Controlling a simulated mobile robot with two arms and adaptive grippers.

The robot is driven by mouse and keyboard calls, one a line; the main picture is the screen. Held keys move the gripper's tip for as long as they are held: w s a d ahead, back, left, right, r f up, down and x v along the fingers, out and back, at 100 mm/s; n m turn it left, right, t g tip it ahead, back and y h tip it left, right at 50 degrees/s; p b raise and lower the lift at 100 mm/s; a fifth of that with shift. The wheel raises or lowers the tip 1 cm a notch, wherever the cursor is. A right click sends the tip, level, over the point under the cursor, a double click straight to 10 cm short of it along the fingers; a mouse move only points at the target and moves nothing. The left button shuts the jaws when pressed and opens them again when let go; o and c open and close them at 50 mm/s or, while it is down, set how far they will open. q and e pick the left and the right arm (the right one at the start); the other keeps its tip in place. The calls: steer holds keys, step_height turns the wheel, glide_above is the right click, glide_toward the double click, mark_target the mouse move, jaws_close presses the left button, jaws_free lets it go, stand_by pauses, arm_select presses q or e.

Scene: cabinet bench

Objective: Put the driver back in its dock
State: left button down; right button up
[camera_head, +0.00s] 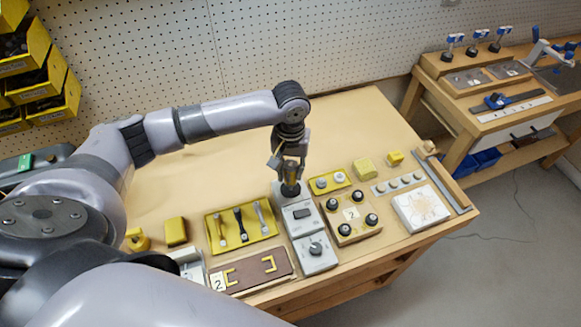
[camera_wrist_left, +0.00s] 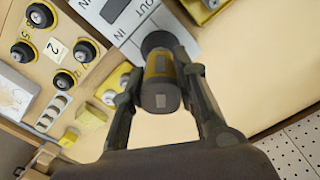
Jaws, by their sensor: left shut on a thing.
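The driver (camera_wrist_left: 160,82), a yellow and dark grey cylinder, is between the two fingers of my left gripper (camera_wrist_left: 163,95), which is shut on it. In the head view my left gripper (camera_head: 291,165) points down over the far end of a light grey block (camera_head: 296,211), apparently the dock. The driver's dark lower part (camera_head: 290,189) shows below the fingers there. In the wrist view the block (camera_wrist_left: 118,18) carries IN and OUT labels, and a black round part sits at the driver's far end. Whether the driver is seated or just above is hidden. My right gripper is out of view.
A yellow tray with several tools (camera_head: 241,238) lies left of the block. A wooden block with black knobs (camera_head: 352,217) stands to its right. A brown board (camera_head: 250,272) and a grey knob box (camera_head: 315,254) are nearer. The bench behind is clear.

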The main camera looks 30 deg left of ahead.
mark_target(290, 180)
arm_select(q)
steer(key=shift+p, duration=0.7)
stand_by(0.6)
steer(key=shift+f+p, duration=0.3)
steer(key=shift+f, duration=1.8)
stand_by(1.7)
steer(key=shift+f+p, duration=0.15)
steer(key=shift+p, duration=0.3)
stand_by(0.5)
steer(key=c, duration=1.2)
jaws_free()
steer(key=shift+o, duration=0.5)
steer(key=shift+o, duration=0.8)
